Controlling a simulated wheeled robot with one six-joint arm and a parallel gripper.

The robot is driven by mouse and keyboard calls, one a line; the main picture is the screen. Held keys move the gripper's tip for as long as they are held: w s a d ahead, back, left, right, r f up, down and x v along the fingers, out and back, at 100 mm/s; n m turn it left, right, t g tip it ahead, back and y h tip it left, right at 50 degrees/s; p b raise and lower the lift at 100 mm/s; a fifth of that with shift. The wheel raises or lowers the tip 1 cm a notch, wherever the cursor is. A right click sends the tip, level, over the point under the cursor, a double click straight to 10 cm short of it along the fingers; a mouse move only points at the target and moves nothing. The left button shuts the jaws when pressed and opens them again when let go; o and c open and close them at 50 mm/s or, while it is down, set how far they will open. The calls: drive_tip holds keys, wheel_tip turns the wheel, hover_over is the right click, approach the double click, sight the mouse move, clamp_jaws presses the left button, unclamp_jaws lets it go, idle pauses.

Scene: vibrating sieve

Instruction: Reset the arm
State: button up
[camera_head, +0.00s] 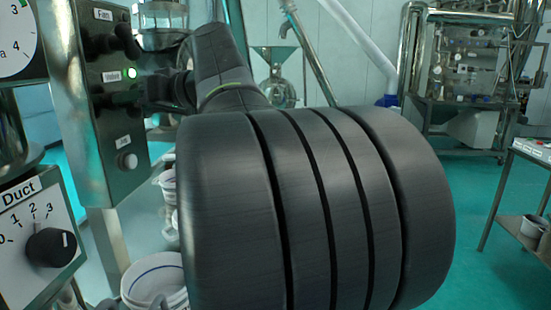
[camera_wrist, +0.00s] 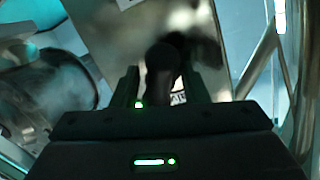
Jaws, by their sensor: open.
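My arm fills the middle of the head view, and its dark end reaches left to a steel control panel (camera_head: 106,100). My gripper (camera_head: 160,88) is at the middle row of this panel, beside a lit green light (camera_head: 131,73). In the wrist view my gripper (camera_wrist: 158,90) is open, with one finger on each side of a dark rounded knob (camera_wrist: 161,68). I cannot tell whether the fingers touch it. A partly hidden white label lies just below the knob. The fingertips are mostly hidden in the head view.
A black Duct dial (camera_head: 50,247) is at the lower left. White buckets (camera_head: 155,282) stand below the panel. A steel hopper (camera_head: 279,72) and a machine frame (camera_head: 465,75) stand farther back. A steel table (camera_head: 530,152) is at the right. Green floor between looks clear.

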drive_tip(key=shift+f+n+t+b, duration=0.15)
drive_tip(key=shift+n+t+b, duration=0.15)
drive_tip(key=shift+n, duration=0.5)
drive_tip(key=n+b, duration=0.1)
drive_tip(key=n, duration=0.2)
drive_tip(key=shift+n+t+y, duration=0.3)
drive_tip(key=shift+t, duration=0.1)
